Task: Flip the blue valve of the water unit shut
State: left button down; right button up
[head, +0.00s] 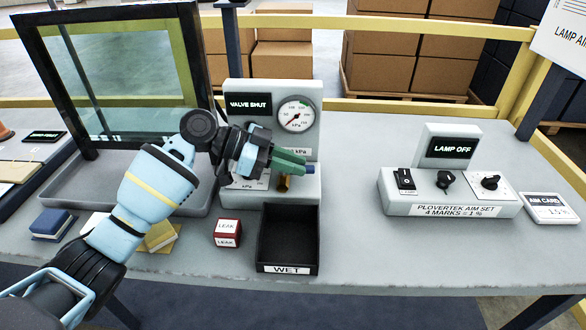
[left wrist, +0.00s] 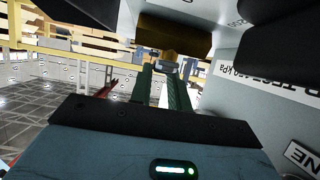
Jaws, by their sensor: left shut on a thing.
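The water unit (head: 311,108) is a light grey panel on the bench, with a round gauge (head: 297,115) and a display (head: 248,106) reading "VALVE SHUT". My left gripper (head: 295,164) is in front of the unit, its green fingers shut on the blue valve (head: 310,169). Only the blue handle's end shows past the fingers; the rest is hidden. A brass spout (head: 284,184) hangs just below the fingers. In the left wrist view, the green fingers (left wrist: 162,88) reach to the brass body (left wrist: 172,38). My right gripper is not in view.
A black tray (head: 287,268) marked "WET" and a red "LEAK" block (head: 227,232) stand in front of the unit. A framed glass pane (head: 120,80) stands at left. A lamp unit (head: 450,195) reading "LAMP OFF" stands at right, with clear bench between.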

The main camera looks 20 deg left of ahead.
pick_arm(q)
jog(key=shift+r+m+g, duration=0.1)
jog(key=shift+m+g, duration=0.2)
jog(key=c, duration=1.3)
grip_release()
jog(key=b+v, duration=0.1)
jog(key=v, duration=0.6)
jog(key=shift+a, duration=0.15)
jog(key=shift+s+a+r, duration=0.15)
jog(key=shift+a, duration=0.05)
